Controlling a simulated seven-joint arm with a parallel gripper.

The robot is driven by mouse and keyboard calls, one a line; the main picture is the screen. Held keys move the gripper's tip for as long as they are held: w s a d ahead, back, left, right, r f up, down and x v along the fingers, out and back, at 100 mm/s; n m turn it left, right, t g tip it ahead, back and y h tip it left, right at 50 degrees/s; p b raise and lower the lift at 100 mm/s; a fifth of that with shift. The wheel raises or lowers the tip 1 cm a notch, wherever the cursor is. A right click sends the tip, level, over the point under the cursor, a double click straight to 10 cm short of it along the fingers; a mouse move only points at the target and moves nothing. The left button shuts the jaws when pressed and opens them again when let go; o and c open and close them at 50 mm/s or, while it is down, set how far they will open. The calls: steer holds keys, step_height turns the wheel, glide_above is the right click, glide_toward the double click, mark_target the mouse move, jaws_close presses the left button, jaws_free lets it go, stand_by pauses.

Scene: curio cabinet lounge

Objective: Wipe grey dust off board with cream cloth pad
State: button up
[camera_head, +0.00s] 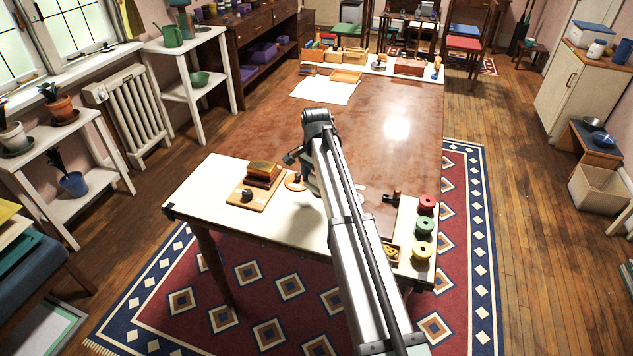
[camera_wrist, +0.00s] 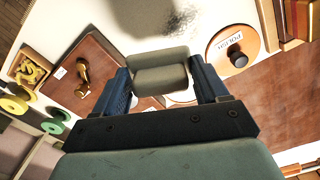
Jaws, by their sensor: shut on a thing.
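My gripper (camera_wrist: 159,66) is shut on the cream cloth pad (camera_wrist: 162,79), which sits between its two dark fingers in the wrist view. A patch of grey dust (camera_wrist: 180,20) lies on the pale board (camera_wrist: 110,18), beyond the pad at the top of that view. The pad looks apart from the main dust patch; I cannot tell whether it touches the surface.
A brown panel with a brass-coloured handle (camera_wrist: 83,78) is left. Red (camera_head: 427,204), green (camera_head: 425,224) and yellow (camera_head: 422,250) spools line the table's right edge. The brown tabletop (camera_head: 385,160) is clear mid-table.

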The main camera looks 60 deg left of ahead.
mark_target(316, 207)
steer(key=n, duration=0.5)
steer(key=shift+f, duration=3.65)
steer(key=shift+s+a+f, duration=0.15)
steer(key=shift+a+f, duration=0.1)
steer(key=shift+c, duration=0.6)
steer(key=shift+s+a+f, duration=0.15)
steer(key=shift+s+a, duration=3.3)
steer(key=shift+s, duration=0.05)
steer(key=shift+w+d, duration=3.6)
steer(key=shift+d, duration=0.1)
steer(key=shift+s+a, duration=3.6)
steer(key=shift+s, duration=0.05)
steer(key=shift+w+d, duration=3.55)
steer(key=shift+d, duration=0.15)
steer(key=shift+r, duration=4.05)
steer(key=shift+w, duration=0.15)
